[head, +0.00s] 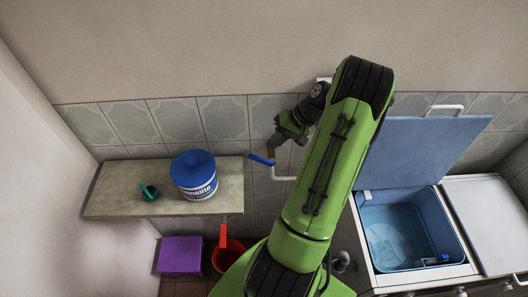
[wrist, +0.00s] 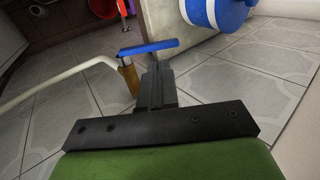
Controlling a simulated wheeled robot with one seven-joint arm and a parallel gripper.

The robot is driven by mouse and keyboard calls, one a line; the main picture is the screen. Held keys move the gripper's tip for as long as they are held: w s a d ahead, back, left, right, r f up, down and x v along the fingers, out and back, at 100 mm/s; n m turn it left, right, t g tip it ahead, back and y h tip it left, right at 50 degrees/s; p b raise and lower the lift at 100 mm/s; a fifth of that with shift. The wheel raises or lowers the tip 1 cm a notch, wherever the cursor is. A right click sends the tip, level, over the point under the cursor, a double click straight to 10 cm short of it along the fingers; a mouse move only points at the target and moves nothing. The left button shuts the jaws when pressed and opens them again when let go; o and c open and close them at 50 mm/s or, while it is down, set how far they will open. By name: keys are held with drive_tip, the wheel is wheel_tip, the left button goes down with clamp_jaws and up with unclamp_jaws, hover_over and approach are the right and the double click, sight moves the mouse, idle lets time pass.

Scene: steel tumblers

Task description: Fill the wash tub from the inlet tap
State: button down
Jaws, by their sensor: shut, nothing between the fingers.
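The inlet tap has a blue lever (head: 261,160) and a brass-coloured body, on the tiled wall left of my arm. A pale spout pipe (head: 282,178) bends away from it to the right. In the wrist view the lever (wrist: 148,47) lies crosswise above the brass body (wrist: 130,80), just ahead and left of the fingertips. My gripper (head: 276,146) is shut and empty close to the lever; it also shows in the wrist view (wrist: 156,72). I cannot tell whether they touch. The wash tub (head: 440,222) stands open at right. I see no clear stream or water level.
A blue lid (head: 418,152) stands raised behind the tub; a white cover (head: 490,215) lies right of it. A shelf (head: 115,175) at left holds a blue-lidded canister (head: 194,176) and a small green item (head: 148,191). Below are a purple box (head: 180,255) and red container (head: 228,255).

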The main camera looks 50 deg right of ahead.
sight(256, 156)
drive_tip(key=x, duration=0.5)
drive_tip(key=shift+w+a+f, duration=0.15)
drive_tip(key=shift+w+f, duration=0.05)
drive_tip(key=shift+f, duration=0.1)
drive_tip(key=shift+w+a+f+g+h+b, duration=0.55)
drive_tip(key=shift+w+a+g+h+b, duration=0.1)
drive_tip(key=shift+g+h+b, duration=0.2)
drive_tip(key=shift+w+a+f+g+h+b, duration=0.25)
drive_tip(key=shift+w+f+g+b, duration=0.1)
drive_tip(key=shift+f+b, duration=0.05)
drive_tip(key=shift+d, duration=0.1)
drive_tip(key=shift+r, duration=0.15)
